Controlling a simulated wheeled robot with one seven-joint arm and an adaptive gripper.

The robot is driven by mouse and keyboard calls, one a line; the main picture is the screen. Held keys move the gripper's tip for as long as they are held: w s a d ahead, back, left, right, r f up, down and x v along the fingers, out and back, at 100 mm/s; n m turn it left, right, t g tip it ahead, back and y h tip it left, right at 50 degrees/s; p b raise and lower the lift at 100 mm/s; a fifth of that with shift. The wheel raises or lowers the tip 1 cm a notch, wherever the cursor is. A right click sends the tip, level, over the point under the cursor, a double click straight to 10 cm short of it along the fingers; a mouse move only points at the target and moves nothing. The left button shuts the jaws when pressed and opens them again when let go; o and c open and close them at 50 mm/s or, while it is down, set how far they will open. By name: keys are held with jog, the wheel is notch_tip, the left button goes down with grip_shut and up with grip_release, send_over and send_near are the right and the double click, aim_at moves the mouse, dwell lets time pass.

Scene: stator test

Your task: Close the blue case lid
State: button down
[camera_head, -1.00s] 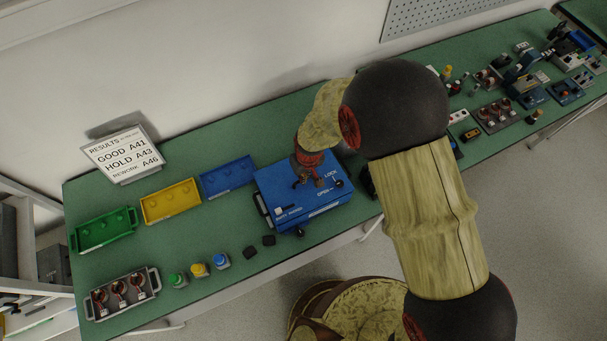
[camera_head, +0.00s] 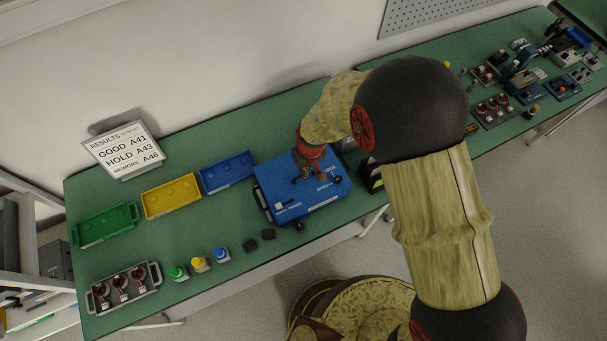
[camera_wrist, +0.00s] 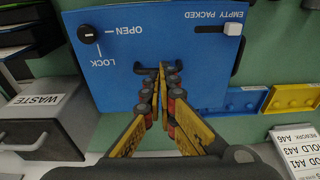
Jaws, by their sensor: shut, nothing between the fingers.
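The blue case (camera_head: 325,196) stands on the green bench. Its blue lid lies roughly flat over the body, and I cannot tell whether a small gap remains. The lid also fills the upper middle of the wrist view (camera_wrist: 195,80). It has a round black knob (camera_wrist: 88,34) by OPEN and LOCK labels and a white slider (camera_wrist: 232,29) by EMPTY and PACKED. My gripper (camera_head: 307,176) is over the lid, fingers pointing down. In the wrist view my gripper (camera_wrist: 160,68) is shut and empty, its tips over the lid. Whether they touch it is unclear.
Blue (camera_head: 228,184), yellow (camera_head: 172,208) and green (camera_head: 103,237) trays sit left of the case. A WASTE bin (camera_wrist: 38,115) is beside the case.

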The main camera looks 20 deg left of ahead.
notch_tip(320, 180, up, 10)
jog(key=d, duration=0.1)
jog(key=shift+s+d+f+b, duration=0.15)
jog(key=shift+s+d+b, duration=0.05)
jog(key=shift+s+b, duration=0.25)
